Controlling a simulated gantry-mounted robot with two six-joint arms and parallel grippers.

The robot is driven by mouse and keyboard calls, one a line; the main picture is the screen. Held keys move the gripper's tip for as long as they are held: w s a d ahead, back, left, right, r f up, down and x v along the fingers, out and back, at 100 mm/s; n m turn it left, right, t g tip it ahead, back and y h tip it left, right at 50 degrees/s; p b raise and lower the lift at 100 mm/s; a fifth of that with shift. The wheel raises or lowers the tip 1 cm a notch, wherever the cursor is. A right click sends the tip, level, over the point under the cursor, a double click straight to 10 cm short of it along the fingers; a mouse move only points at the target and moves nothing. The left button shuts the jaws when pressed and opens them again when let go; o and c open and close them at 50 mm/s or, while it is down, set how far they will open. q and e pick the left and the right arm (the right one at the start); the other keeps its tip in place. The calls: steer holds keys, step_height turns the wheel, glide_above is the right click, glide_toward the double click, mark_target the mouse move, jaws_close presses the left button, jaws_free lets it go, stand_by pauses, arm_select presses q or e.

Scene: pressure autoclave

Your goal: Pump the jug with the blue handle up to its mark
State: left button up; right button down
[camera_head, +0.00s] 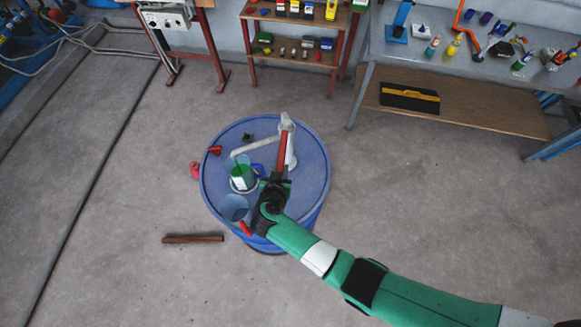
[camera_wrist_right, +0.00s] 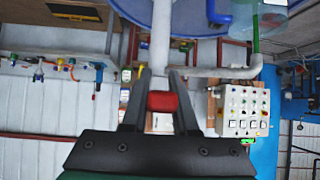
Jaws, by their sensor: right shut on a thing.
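A clear jug with green liquid (camera_head: 242,175) stands on a pale round base on the blue drum (camera_head: 318,185). Its blue handle (camera_head: 258,168) faces right; the handle also shows in the right wrist view (camera_wrist_right: 217,13). I cannot make out its mark. The white pump (camera_head: 290,150) stands on the drum, its spout (camera_head: 252,149) reaching left over the jug. My right gripper (camera_head: 274,188) is shut on the red pump lever (camera_head: 282,155), whose red end (camera_wrist_right: 163,102) lies between the fingers (camera_wrist_right: 163,95). My left gripper is not in view.
A second, bluish jug (camera_head: 236,208) with a red handle (camera_head: 245,228) stands near the drum's front left edge. Small red parts (camera_head: 195,170) are at the left rim. A brown bar (camera_head: 193,239) lies on the floor.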

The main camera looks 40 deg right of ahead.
steer(key=shift+f, duration=0.1)
steer(key=c, duration=0.7)
jaws_free()
steer(key=shift+s+a+r, duration=0.15)
steer(key=shift+r, duration=0.2)
steer(key=p+v, duration=0.3)
steer(key=v, duration=0.8)
steer(key=shift+f, duration=0.15)
